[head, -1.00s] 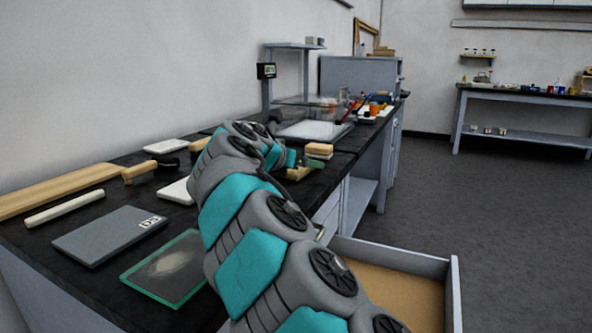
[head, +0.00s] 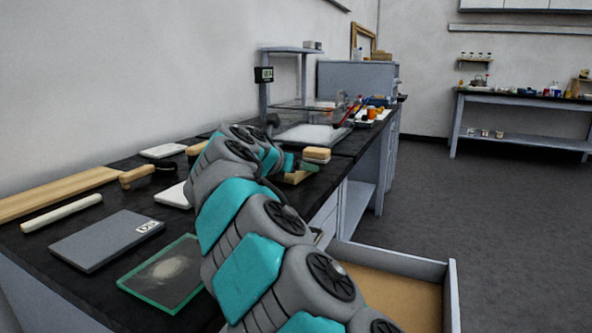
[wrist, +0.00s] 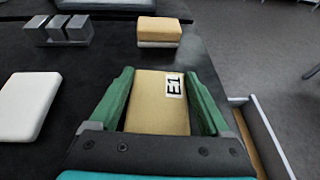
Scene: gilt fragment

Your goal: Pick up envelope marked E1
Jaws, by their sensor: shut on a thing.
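The tan envelope marked E1 (wrist: 153,105) lies between the two green fingers of my gripper (wrist: 158,78) in the wrist view. Its white E1 label faces up near the right finger. My gripper is shut on it, with the fingers along its left and right sides. In the head view my arm hides most of the gripper, and a bit of tan (head: 297,178) shows by the green fingers over the dark bench. I cannot tell whether the envelope is clear of the bench top.
A tan and white stack (wrist: 159,31) lies beyond the gripper. Grey metal blocks (wrist: 58,30) and a white slab (wrist: 27,104) are on the left. An open drawer (head: 449,300) juts out at right below the bench. A glass plate (head: 165,272) and grey slab (head: 105,238) lie nearer.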

